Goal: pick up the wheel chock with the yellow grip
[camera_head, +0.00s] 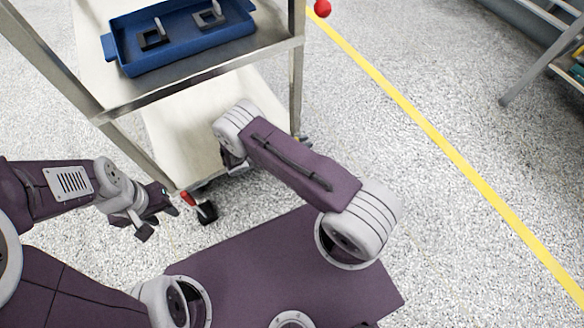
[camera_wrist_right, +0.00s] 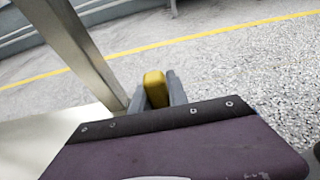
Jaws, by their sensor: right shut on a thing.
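The wheel chock's yellow grip (camera_wrist_right: 155,88) shows in the right wrist view, upright between two grey fingers. My right gripper (camera_wrist_right: 158,92) is shut on this yellow grip. The chock's body is hidden behind the gripper's purple housing. In the head view my right arm covers its own gripper and most of the chock. My left gripper (camera_head: 159,221) is open and empty, over the floor in front of the cart's front left corner.
A metal cart with a pale lower shelf (camera_head: 180,125) stands ahead, its post close to my right gripper. A blue tray (camera_head: 185,48) with two dark brackets sits on the upper shelf. A black caster (camera_head: 207,212) is below.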

